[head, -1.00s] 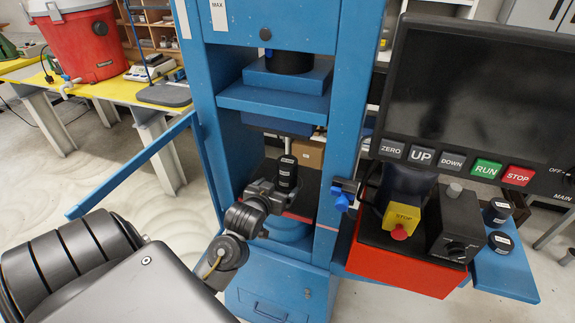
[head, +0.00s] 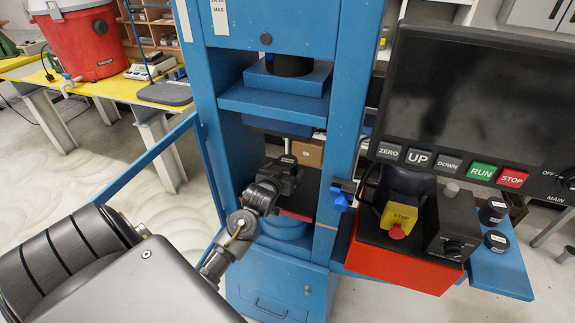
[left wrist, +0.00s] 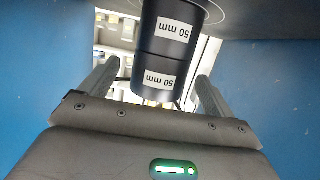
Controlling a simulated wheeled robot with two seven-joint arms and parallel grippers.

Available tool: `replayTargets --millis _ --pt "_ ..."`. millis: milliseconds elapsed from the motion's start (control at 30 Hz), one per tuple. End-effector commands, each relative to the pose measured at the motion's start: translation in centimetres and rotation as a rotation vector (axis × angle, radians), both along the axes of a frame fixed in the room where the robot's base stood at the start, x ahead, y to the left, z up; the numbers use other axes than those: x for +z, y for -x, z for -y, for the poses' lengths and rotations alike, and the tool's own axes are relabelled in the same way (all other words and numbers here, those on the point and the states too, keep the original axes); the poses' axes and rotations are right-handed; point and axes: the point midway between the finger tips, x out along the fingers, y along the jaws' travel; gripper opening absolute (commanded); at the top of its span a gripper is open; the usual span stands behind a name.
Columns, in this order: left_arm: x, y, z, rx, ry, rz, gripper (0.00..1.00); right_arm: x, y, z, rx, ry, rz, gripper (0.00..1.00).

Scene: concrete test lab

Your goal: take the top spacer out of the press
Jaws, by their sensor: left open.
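In the left wrist view, two black cylindrical spacers marked 50 mm stand end to end on a grey round platen (left wrist: 232,18). This view is upside down, so the top spacer (left wrist: 152,78) is the one lower in the picture, and the lower spacer (left wrist: 178,30) is against the platen. My left gripper (left wrist: 157,74) is open, with one finger on each side of the top spacer and visible gaps. In the head view, my left gripper (head: 284,176) is inside the blue press (head: 345,110) and mostly hides the spacers. My right gripper is not in view.
The press's blue uprights flank the opening, with the upper crosshead (head: 272,101) above.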

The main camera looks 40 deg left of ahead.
Motion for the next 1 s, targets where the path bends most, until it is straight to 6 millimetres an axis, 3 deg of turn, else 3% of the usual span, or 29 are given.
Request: replayTargets --millis 200,500,1000 --pt "-0.6 -2.5 -0.9 0.001 0.000 0.000 0.89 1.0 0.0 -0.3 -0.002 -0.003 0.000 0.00" --pt "-0.9 -2.9 -1.0 0.000 0.000 0.000 0.89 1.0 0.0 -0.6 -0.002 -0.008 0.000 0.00" --pt "-0.8 -2.8 -1.0 0.001 0.000 0.000 0.24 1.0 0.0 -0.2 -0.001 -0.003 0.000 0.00"
